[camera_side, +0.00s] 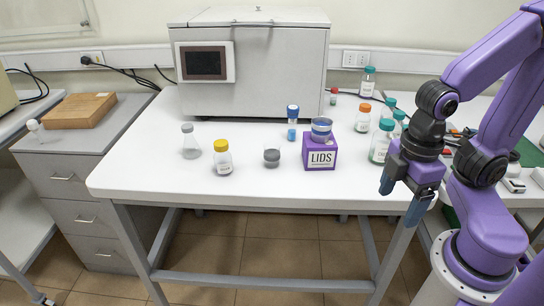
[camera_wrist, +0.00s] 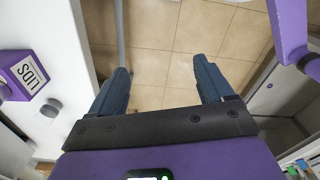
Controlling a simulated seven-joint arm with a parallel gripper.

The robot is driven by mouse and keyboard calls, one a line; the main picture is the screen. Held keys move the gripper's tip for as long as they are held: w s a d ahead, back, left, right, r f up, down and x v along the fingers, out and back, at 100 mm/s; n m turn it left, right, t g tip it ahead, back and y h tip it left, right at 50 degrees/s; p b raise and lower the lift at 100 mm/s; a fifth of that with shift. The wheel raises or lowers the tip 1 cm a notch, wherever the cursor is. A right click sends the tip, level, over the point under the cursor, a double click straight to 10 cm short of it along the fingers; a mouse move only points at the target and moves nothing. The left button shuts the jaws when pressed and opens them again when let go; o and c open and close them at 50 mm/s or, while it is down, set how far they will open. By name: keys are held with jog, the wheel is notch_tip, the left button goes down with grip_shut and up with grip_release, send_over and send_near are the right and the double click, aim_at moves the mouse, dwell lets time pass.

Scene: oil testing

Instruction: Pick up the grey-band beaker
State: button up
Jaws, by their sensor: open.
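The grey-band beaker (camera_side: 272,157) is a small clear cup with a grey lower part, standing upright on the white table (camera_side: 150,175), left of the purple LIDS box (camera_side: 319,153). In the wrist view a small grey round thing, apparently the beaker (camera_wrist: 51,107), shows beside the LIDS box (camera_wrist: 22,75) at the left. My gripper (camera_side: 401,197) points down at the table's front right, well right of the beaker and apart from it. Its blue fingers are spread and empty; in the wrist view the gripper (camera_wrist: 160,65) has only floor between its fingertips.
A yellow-capped bottle (camera_side: 222,160) and a flask (camera_side: 190,146) stand left of the beaker. A blue-capped bottle (camera_side: 292,124) stands behind, and a blue-banded container (camera_side: 321,128) sits on the LIDS box. Several bottles (camera_side: 380,145) crowd the right. The front table strip is clear.

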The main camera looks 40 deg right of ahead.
jog(key=w+a+r+m, duration=0.35)
jog(key=w+m, duration=0.35)
jog(key=w, duration=0.3)
jog(key=r+m, duration=0.1)
jog(key=m, duration=2.3)
send_over(272, 151)
jog(key=w+d, duration=0.1)
jog(key=d, duration=0.1)
notch_tip(272, 151, down, 11)
jog(key=shift+w+d+f, duration=0.1)
jog(key=shift+d+f, duration=0.05)
jog(key=shift+w+a+f, duration=0.15)
jog(key=shift+f, duration=1.25)
jog(key=shift+w+a+f, duration=0.15)
jog(key=shift+f, duration=1.2)
jog(key=c, duration=1.1)
